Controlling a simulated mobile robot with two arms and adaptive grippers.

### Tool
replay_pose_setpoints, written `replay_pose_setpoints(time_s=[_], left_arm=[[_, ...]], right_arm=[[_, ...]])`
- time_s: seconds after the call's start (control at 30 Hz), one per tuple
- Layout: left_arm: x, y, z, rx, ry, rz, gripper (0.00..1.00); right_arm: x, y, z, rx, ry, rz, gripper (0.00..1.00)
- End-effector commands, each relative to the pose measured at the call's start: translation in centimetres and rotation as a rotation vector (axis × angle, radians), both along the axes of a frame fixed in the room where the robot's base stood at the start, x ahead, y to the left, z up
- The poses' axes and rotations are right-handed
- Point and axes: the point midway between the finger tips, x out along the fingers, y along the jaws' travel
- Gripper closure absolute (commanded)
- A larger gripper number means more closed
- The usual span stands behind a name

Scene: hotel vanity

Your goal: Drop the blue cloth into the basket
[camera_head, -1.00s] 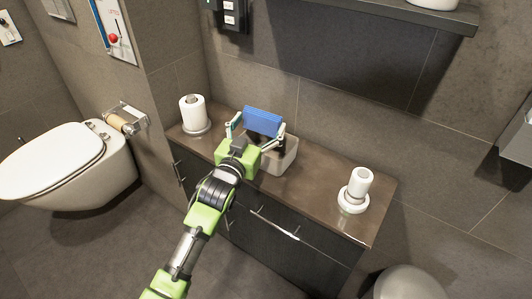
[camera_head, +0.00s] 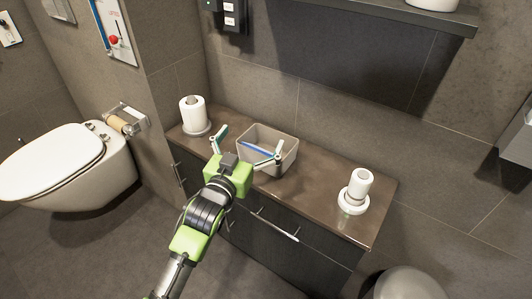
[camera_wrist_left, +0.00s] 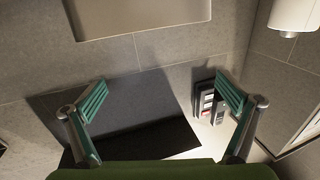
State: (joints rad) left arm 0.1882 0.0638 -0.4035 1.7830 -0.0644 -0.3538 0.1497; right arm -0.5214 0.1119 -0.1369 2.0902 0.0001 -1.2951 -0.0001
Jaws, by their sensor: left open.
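The blue cloth (camera_head: 258,149) shows as a thin blue strip inside the grey basket (camera_head: 290,160), whose walls hide the rest of it. The basket stands on the brown vanity top. My left gripper (camera_head: 249,144) is open and empty, its fingers spread wide in front of and over the near side of the basket. In the left wrist view the gripper (camera_wrist_left: 161,98) also shows both green-padded fingers apart with nothing between them. The cloth and basket do not show there. My right gripper is not in view.
A paper roll on a holder (camera_head: 193,115) stands left of the basket. A white cup-like item on a white base (camera_head: 355,192) stands to the right. The counter (camera_head: 318,178) between it and the basket is clear. A dark shelf (camera_head: 395,12) juts out above.

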Motion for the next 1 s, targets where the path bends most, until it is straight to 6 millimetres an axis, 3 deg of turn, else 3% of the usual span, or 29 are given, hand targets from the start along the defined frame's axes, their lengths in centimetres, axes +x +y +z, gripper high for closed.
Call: replay_pose_setpoints(time_s=[0.1,0.33,0.87,1.0], left_arm=[[-2.5,0.9,-0.1,0.0,0.001,0.0,0.0],[-5.6,2.2,-0.1,0.0,0.0,0.0,0.0],[-6.3,2.5,-0.1,0.0,0.001,0.001,0.0],[-6.8,3.4,-2.7,0.019,0.072,0.022,0.0]], right_arm=[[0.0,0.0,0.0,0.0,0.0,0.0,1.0],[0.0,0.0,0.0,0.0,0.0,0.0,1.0],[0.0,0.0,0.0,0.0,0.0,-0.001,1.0],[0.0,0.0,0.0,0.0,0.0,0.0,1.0]])
